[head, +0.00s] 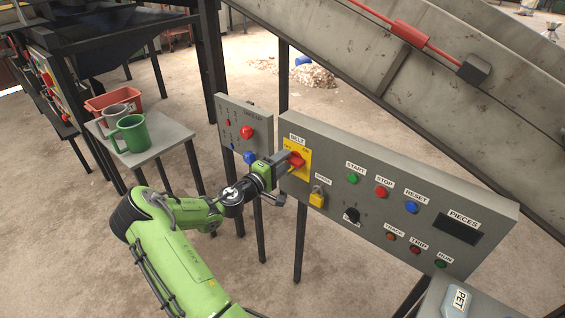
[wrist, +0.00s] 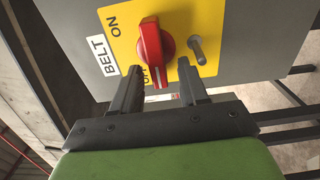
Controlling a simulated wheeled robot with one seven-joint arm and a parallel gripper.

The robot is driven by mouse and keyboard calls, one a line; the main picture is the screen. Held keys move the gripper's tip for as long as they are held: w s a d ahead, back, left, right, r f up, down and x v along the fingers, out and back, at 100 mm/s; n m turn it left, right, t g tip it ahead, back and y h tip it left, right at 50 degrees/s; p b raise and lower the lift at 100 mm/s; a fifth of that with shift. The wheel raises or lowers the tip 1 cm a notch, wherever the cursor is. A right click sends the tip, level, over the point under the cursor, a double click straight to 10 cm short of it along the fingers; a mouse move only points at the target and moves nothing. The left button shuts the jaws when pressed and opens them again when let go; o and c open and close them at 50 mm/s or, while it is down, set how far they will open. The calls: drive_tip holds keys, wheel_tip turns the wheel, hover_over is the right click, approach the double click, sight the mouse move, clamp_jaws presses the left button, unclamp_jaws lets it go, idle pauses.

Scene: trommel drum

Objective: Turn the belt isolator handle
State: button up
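The belt isolator handle (wrist: 151,50) is a red knob on a yellow plate (wrist: 208,22) marked ON and OFF, beside a BELT label. In the wrist view its narrow end points down toward the OFF mark. In the head view the handle (head: 296,160) sits at the left end of the grey panel. My gripper (wrist: 158,80) is open, with its two dark fingers apart below the handle in the wrist view. The handle's lower end shows between the fingertips, with nothing clearly gripped. My gripper (head: 282,163) is close in front of the plate in the head view.
A grey metal pin (wrist: 197,50) sticks out right of the handle, close to the right fingertip. A yellow padlock (head: 317,197) hangs below the plate. Buttons and a black knob (head: 351,215) lie to the right. A smaller panel (head: 232,115) stands left, behind my arm.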

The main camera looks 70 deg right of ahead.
drive_tip(key=p+v, duration=0.1)
drive_tip(key=v, duration=1.4)
drive_tip(key=shift+a, duration=0.35)
drive_tip(key=shift+w, duration=0.2)
